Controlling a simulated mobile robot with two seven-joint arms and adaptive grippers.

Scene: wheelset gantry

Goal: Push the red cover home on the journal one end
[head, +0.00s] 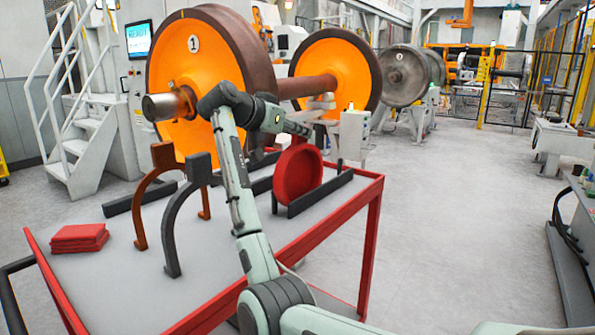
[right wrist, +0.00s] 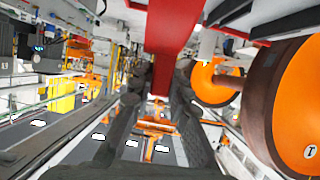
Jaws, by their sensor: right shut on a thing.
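The red cover (head: 297,176) is a thick round disc standing on edge between dark rails on the table. My right arm reaches over the table, and its gripper is just above the cover, its fingers mostly hidden in the head view. In the right wrist view, the right gripper's two dark fingers (right wrist: 160,78) are shut on the red cover (right wrist: 172,35), seen edge-on. Journal one end (head: 163,106) is a bare grey cylinder sticking out left of the orange wheel marked 1 (head: 205,75). The cover is apart from it. My left gripper is out of view.
The red-framed table (head: 140,278) carries a brown arch (head: 140,205), a dark grey arch (head: 172,235) and a stack of red pads (head: 79,238). Dark rails (head: 318,192) lie beside the cover. White stairs (head: 85,130) stand at left. The floor at right is open.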

